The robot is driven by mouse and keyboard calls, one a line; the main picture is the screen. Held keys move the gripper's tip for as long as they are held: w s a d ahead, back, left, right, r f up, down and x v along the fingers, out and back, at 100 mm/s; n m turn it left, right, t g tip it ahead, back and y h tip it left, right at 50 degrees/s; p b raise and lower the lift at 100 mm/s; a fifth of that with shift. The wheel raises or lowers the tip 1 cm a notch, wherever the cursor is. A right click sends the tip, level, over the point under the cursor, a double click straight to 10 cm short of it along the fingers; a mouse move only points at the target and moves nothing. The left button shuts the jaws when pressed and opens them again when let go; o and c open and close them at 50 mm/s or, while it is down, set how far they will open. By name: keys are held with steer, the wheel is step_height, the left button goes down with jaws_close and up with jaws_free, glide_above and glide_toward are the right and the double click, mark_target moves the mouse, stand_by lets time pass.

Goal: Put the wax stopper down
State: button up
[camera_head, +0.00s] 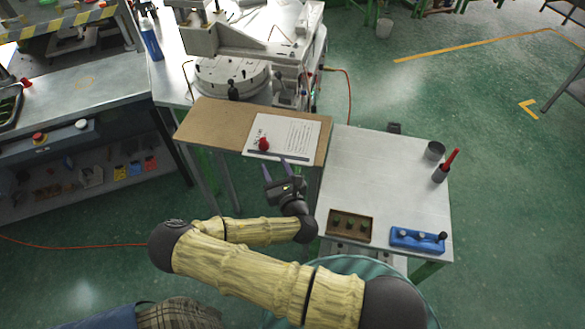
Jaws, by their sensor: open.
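A small red rounded piece (263,144) rests on a white printed sheet (289,133), which lies on the brown board top in the middle of the view. It looks like the wax stopper, though it is too small to be sure. My gripper (276,168) is open, just in front of the sheet near the board's front edge. Its fingers point toward the red piece and appear apart from it. I see nothing held between them.
A pale table (385,178) stands to the right, its middle clear. It bears a brown tray (349,226), a blue holder (417,239), a grey cup (434,150) and a red-handled tool (449,160). A large machine (232,78) stands behind the board.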

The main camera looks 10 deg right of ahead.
steer(key=shift+d, duration=0.1)
steer(key=s+d+f+m+g+h, duration=0.15)
steer(key=d+m+g+h, duration=0.8)
steer(key=m, duration=1.35)
steer(key=s+d+r+m+g+y, duration=0.2)
steer(key=s+r+m, duration=0.5)
steer(key=r+m, duration=0.1)
steer(key=s+d+r+m+g+y, duration=0.2)
steer(key=s+r+m, duration=0.5)
steer(key=r, duration=0.3)
steer(key=shift+d+r+m+g+y, duration=0.3)
steer(key=shift+d+m+g+y, duration=0.1)
steer(key=shift+m, duration=0.2)
steer(key=shift+s, duration=0.1)
